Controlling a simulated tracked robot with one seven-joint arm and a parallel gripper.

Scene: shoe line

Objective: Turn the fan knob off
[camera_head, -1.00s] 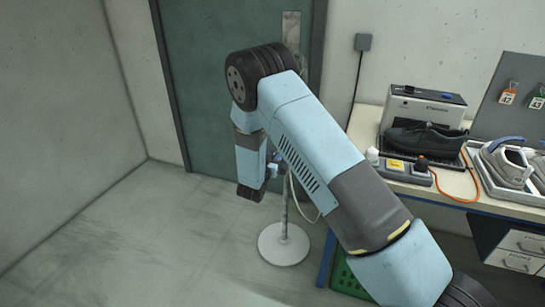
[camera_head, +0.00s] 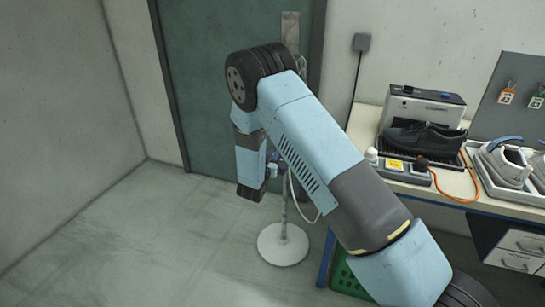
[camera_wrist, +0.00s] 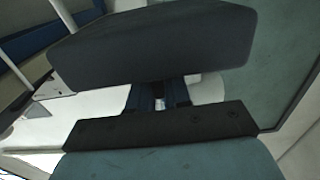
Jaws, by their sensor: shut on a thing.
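The stand fan shows in the head view by its round white base (camera_head: 283,246) and thin pole on the floor in front of the green door. Its upper part is mostly hidden behind my arm. My gripper (camera_wrist: 162,96) has its two dark jaws close together in the wrist view. Between them is a small dark blue part with a pale middle, which I take to be the fan knob (camera_wrist: 160,103); its turned position cannot be read. In the head view my gripper end hangs beside the pole, and the grip itself is hidden.
A workbench (camera_head: 455,187) on the right holds a dark shoe (camera_head: 425,137), a grey machine and a white tray with another shoe. A green crate (camera_head: 349,279) stands under it. A white cable hangs near the pole. The floor at the left is clear.

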